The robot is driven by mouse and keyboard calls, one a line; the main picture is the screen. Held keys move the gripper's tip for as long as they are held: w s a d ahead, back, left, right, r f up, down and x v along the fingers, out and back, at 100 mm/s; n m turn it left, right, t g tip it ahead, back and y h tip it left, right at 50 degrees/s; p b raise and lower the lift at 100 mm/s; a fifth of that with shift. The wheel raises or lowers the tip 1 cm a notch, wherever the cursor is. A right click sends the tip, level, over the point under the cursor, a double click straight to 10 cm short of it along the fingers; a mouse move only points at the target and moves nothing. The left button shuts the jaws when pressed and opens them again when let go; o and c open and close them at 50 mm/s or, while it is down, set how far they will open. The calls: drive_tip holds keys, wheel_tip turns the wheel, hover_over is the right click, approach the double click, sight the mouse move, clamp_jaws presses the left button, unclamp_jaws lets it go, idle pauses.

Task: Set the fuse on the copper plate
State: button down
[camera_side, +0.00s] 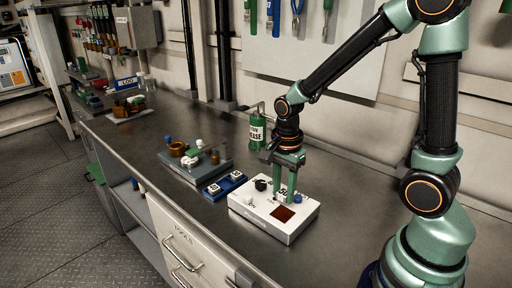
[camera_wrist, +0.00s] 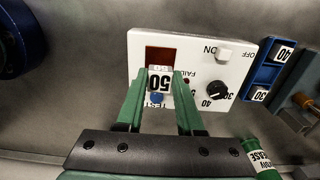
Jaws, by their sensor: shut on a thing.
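My gripper (camera_side: 285,197) is low over the white tester box (camera_side: 248,213), fingers pointing down. In the wrist view its green fingers (camera_wrist: 163,75) are shut on a white fuse (camera_wrist: 159,82) marked 50. The dark red-brown copper plate (camera_side: 283,213) is set in the box top, and it also shows in the wrist view (camera_wrist: 159,54). The fuse lies just short of the plate or over its near edge in that view; I cannot tell whether it touches the box. In the side view the fingers mostly hide the fuse.
The box also carries a black knob (camera_wrist: 216,91), a white switch (camera_wrist: 224,54) and a blue button (camera_wrist: 156,98). A blue tray (camera_side: 224,186) beside it holds two more white fuses. A grey tray with parts (camera_side: 195,160) and a green bottle (camera_side: 257,131) stand farther back.

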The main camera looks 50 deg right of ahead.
sight(282, 214)
drive_tip(key=shift+f, duration=2.3)
drive_tip(key=shift+f, duration=0.1)
drive_tip(key=c, duration=0.5)
unclamp_jaws()
drive_tip(key=shift+c, duration=0.2)
wheel_tip(282, 214, up, 12)
drive_tip(key=shift+r, duration=0.1)
drive_tip(key=shift+r+n, duration=0.35)
drive_tip(key=shift+n, duration=0.05)
drive_tip(key=s+a+r+n+t, duration=0.1)
drive_tip(key=r+n+t, duration=0.1)
drive_tip(key=n, duration=0.6)
drive_tip(key=s+a+r+n+t, duration=0.1)
drive_tip(key=s+r+n+t, duration=0.1)
drive_tip(key=r+n, duration=0.3)
drive_tip(key=n+t, duration=0.1)
drive_tip(key=n, duration=0.3)
drive_tip(key=shift+s+t, duration=0.25)
drive_tip(key=shift+t, duration=0.05)
